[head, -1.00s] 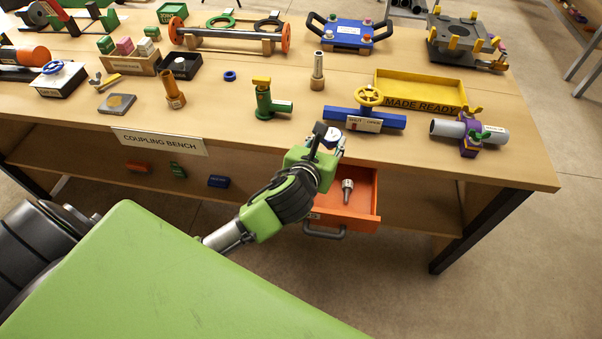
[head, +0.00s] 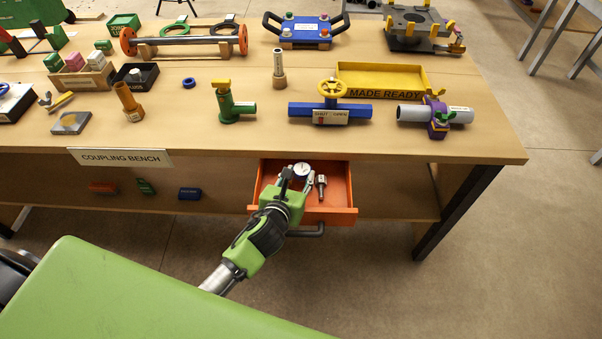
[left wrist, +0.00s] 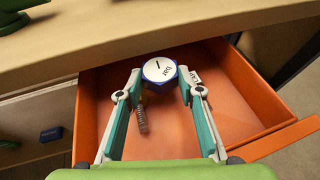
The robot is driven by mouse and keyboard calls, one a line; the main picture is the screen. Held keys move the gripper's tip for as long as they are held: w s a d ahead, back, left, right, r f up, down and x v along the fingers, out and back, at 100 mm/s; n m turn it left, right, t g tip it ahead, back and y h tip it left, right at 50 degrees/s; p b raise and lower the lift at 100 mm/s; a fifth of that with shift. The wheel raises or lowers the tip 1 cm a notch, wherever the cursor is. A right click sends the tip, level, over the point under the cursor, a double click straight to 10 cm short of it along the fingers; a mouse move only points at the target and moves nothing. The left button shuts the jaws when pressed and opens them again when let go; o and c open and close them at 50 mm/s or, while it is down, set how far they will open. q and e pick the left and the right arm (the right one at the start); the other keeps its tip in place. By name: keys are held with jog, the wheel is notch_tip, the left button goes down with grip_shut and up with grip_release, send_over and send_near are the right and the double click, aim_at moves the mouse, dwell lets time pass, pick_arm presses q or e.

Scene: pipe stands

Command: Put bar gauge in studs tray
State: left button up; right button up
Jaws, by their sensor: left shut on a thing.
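The bar gauge has a round white dial and a blue body. It shows in the head view (head: 301,170) and in the left wrist view (left wrist: 159,70), where "bar" is readable on its face. My left gripper (head: 297,179) is shut on it, one finger on each side, and holds it over the open orange drawer (head: 343,212). A green tray (head: 123,23) stands at the back left of the bench; its label is too small to read, so I cannot tell whether it is the studs tray. My right gripper is not in view.
A metal fitting (head: 321,184) is in the drawer. A blue pipe with a yellow valve wheel (head: 330,110), a green fitting (head: 231,107) and a brown upright fitting (head: 128,102) stand on the bench. The bench's front strip is clear.

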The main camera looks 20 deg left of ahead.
pick_arm(q)
jog(key=shift+x, duration=1.2)
jog(key=shift+f, duration=0.25)
jog(key=shift+s+r, duration=0.1)
jog(key=shift+r, duration=0.05)
jog(key=shift+f, duration=0.2)
jog(key=o, duration=1.1)
jog(key=shift+r, duration=0.25)
jog(key=v, duration=1.2)
